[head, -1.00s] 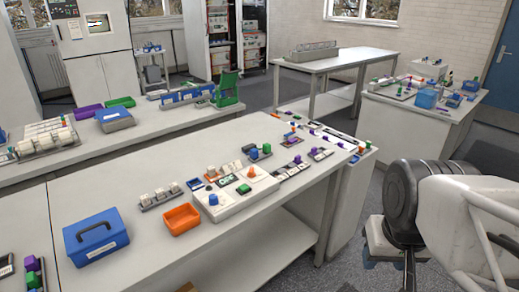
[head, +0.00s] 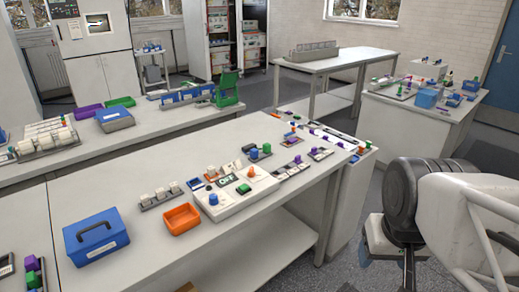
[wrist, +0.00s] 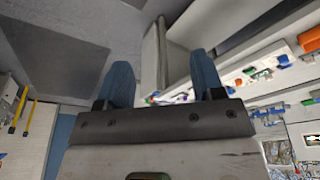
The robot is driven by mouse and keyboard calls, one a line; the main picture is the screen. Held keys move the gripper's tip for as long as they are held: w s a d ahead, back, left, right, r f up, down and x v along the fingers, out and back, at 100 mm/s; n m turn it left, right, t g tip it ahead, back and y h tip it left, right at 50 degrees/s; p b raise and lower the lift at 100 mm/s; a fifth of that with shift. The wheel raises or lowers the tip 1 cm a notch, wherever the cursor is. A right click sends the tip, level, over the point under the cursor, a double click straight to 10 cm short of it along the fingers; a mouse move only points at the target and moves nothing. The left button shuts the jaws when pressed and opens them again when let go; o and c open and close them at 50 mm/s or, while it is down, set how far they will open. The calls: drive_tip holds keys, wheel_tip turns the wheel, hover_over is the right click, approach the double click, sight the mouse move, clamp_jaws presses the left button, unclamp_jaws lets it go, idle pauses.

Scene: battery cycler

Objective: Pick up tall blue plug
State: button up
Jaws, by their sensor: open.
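A blue plug (head: 213,199) stands upright on the left front of a white device (head: 236,193) on the near bench. Another blue plug (head: 267,148) stands farther back on the same bench, beside a green one. I cannot tell from the picture which is the tall one. My gripper (wrist: 162,72) is open and empty in the wrist view, its two blue fingers apart with floor and bench edges beyond. In the head view my arm is at the right, off the bench and away from both plugs.
An orange tray (head: 181,219) sits left of the device, and a blue case (head: 96,238) is farther left. A green plug (head: 243,189) and an orange cone (head: 251,172) stand on the device.

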drive_tip(key=w+a+r+m, duration=0.1)
drive_tip(key=w+a+r, duration=0.15)
drive_tip(key=w, duration=0.65)
drive_tip(key=w+a+r+m, duration=0.1)
drive_tip(key=w+r, duration=0.2)
drive_tip(key=w, duration=0.5)
drive_tip(key=m+g, duration=0.3)
drive_tip(key=m, duration=0.4)
hover_over(254, 150)
drive_tip(key=f, duration=1.8)
drive_tip(key=shift+s+d, duration=0.35)
drive_tip(key=shift+w+a+f, duration=0.4)
drive_tip(key=shift+f, duration=0.1)
drive_tip(key=shift+f, duration=1.2)
drive_tip(key=shift+f, duration=0.1)
